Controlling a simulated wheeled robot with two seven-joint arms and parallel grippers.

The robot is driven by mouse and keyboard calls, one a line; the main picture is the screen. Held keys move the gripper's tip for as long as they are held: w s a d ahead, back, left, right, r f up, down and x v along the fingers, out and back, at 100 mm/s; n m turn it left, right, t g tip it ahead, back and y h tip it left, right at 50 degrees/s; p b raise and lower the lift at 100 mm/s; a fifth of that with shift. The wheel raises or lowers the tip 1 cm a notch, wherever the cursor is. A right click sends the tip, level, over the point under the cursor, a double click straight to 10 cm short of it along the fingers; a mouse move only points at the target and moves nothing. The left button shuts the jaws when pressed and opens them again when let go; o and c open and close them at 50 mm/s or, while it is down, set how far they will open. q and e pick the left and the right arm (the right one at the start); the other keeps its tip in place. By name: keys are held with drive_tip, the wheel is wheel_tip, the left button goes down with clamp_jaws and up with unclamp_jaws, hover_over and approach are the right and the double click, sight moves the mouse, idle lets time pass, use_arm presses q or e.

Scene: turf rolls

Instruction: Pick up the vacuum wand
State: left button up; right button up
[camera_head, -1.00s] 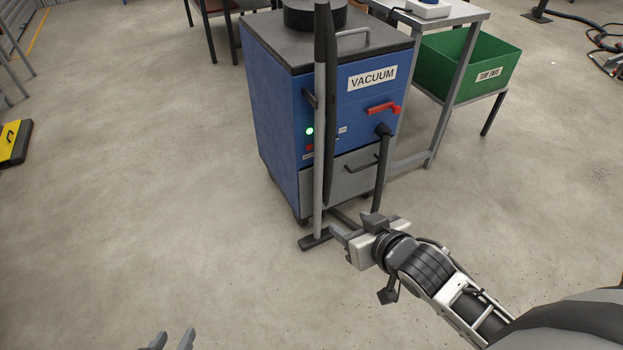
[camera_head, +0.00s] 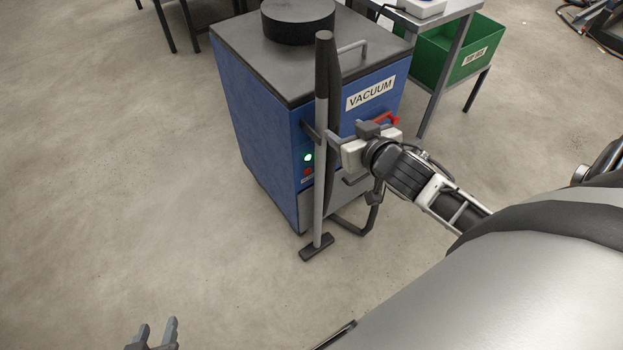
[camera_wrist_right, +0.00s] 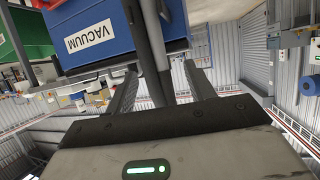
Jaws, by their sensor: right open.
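The vacuum wand (camera_head: 319,175) stands upright at the front of the blue vacuum (camera_head: 262,128), with a dark handle on top, a grey tube and a flat floor head on the ground. My right gripper (camera_head: 332,138) is open at the tube's mid height, just right of it in the head view. In the right wrist view the wand (camera_wrist_right: 152,45) runs between the two spread fingers of the right gripper (camera_wrist_right: 160,70); contact cannot be told. My left gripper (camera_head: 157,332) is open and empty at the bottom edge, far from the wand.
The vacuum has a red handle (camera_head: 385,119), a lit green button (camera_head: 308,157) and a dark hose (camera_head: 372,205) close to my right gripper. A table with a green bin (camera_head: 447,55) stands behind on the right. The floor at left is clear.

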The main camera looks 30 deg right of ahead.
sight(325, 112)
drive_tip(key=x, duration=0.8)
drive_tip(key=shift+w+d, duration=0.1)
drive_tip(key=shift+w, duration=0.1)
drive_tip(key=shift+d+x, duration=0.15)
drive_tip(key=shift+x, duration=1.25)
drive_tip(key=shift+d+x, duration=0.1)
drive_tip(key=shift+x, duration=1.3)
drive_tip(key=c, duration=1)
drive_tip(key=shift+r, duration=0.2)
drive_tip(key=shift+c, duration=0.2)
